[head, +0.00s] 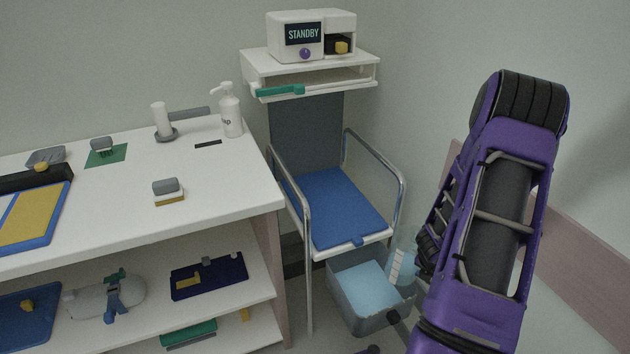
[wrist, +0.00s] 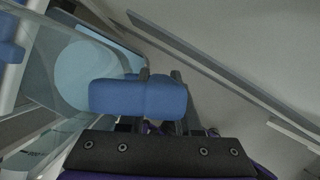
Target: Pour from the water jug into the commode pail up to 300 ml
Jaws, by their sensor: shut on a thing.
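The water jug (head: 401,262) is clear, with a white marked strip, and shows beside my arm at the right of the pail in the head view. In the wrist view its blue handle (wrist: 138,98) lies between the fingers of my gripper (wrist: 161,76), which is shut on it. Light blue water (wrist: 85,75) shows in the jug's clear body there. The commode pail (head: 345,309) is a grey bin below the blue seat, with a light blue surface inside. My arm hides the gripper and part of the jug in the head view. I see no stream of water.
The commode chair (head: 345,205) has metal armrests close to my arm. A shelf above it (head: 312,75) bears a white device reading STANDBY (head: 290,38). A white table (head: 225,185) with several small items stands at the left. A wall with a rail (head: 585,250) is at the right.

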